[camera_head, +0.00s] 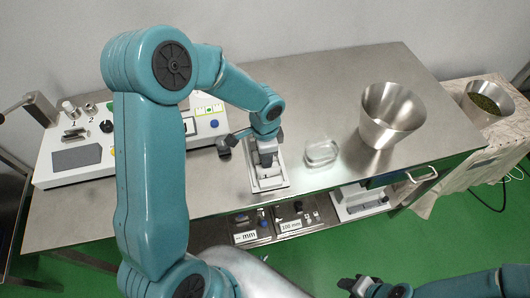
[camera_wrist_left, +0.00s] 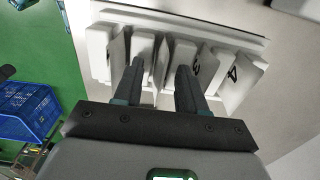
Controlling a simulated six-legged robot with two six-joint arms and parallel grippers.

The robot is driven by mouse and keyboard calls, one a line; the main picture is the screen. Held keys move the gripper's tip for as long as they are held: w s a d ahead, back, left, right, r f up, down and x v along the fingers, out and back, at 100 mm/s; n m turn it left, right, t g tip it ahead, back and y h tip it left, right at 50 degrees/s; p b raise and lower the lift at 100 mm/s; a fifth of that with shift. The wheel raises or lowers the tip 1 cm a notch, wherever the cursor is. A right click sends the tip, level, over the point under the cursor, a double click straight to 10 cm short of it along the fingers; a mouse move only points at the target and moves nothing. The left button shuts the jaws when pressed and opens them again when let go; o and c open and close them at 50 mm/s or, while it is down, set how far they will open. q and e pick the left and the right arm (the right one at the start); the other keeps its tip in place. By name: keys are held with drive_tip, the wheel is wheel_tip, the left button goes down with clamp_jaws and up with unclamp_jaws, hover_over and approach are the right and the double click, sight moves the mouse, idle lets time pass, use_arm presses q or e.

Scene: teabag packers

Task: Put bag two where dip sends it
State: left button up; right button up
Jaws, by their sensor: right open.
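A white rack (camera_head: 268,184) stands near the table's front edge in the head view; it also shows in the left wrist view (camera_wrist_left: 235,38). Several upright white bags or tags stand in it, and one tag (camera_wrist_left: 232,76) reads 4. Which one is bag two I cannot tell. My left gripper (camera_head: 265,158) is over the rack, pointing down. In the wrist view its fingers (camera_wrist_left: 160,72) are apart among the bags, with a thin white tag between them not visibly pinched. My right gripper (camera_head: 358,286) is open and empty, low in front of the table.
A white console (camera_head: 75,158) with knobs, a dark panel and labels 1 and 2 stands at the left, partly hidden by my left arm. A clear container (camera_head: 321,151) and a metal bucket (camera_head: 390,115) stand right of the rack. A bowl of leaves (camera_head: 488,104) is far right.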

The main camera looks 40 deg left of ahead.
use_arm(q)
drive_tip(key=shift+r, duration=0.1)
wheel_tip(320, 180, up, 12)
drive_tip(key=shift+r+p, duration=0.15)
drive_tip(key=shift+p, duration=0.25)
idle(0.5)
